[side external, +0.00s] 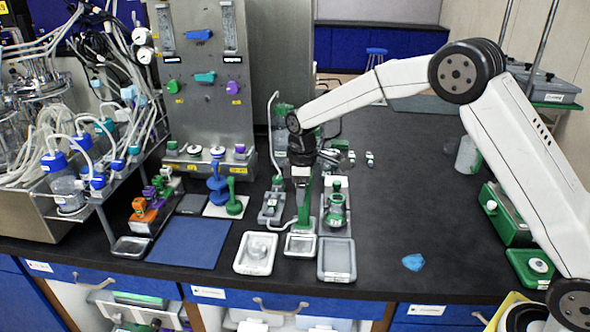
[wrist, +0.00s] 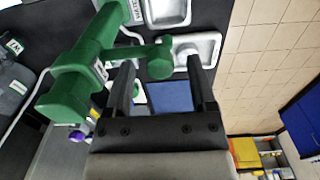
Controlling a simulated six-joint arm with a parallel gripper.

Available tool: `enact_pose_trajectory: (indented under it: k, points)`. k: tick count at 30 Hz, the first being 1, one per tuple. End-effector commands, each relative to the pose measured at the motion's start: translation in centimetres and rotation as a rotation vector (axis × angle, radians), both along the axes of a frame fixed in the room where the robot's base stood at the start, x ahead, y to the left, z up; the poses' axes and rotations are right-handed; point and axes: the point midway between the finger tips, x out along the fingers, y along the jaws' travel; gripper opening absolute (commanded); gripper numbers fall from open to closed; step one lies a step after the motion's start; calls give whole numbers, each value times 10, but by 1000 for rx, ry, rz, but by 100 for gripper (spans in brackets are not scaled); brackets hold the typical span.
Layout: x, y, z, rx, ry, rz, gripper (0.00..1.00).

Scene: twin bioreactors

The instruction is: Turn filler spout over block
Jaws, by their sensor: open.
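The green filler (wrist: 75,90) fills the left of the wrist view, and its green spout (wrist: 145,52) reaches right to a rounded end. In the side view the green filler post (side external: 304,208) stands below my gripper (side external: 302,178), behind a small pale tray (side external: 300,253). In the wrist view my gripper (wrist: 163,78) is open, with its two black fingers apart. The spout's rounded end shows between the fingertips in the picture; I cannot tell whether either finger touches it. I cannot make out which thing is the block.
A white tray with a round recess (side external: 245,266) stands left and a grey tray (side external: 337,275) right. A green-topped fixture (side external: 337,208) stands close on the right. A blue mat (side external: 175,243) lies further left. A blue piece (side external: 413,262) lies on the clear right bench.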

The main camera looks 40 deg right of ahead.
Motion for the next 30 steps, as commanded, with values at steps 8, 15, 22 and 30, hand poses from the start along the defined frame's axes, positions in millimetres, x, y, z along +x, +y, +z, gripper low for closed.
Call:
enact_pose_trajectory:
  k: [8,15,22,30]
  points:
    - [0,0,-3,0,-1,0,72]
    - [0,0,-3,0,-1,0,11]
    - [0,0,-2,0,-1,0,0]
    - [0,0,-2,0,-1,0,0]
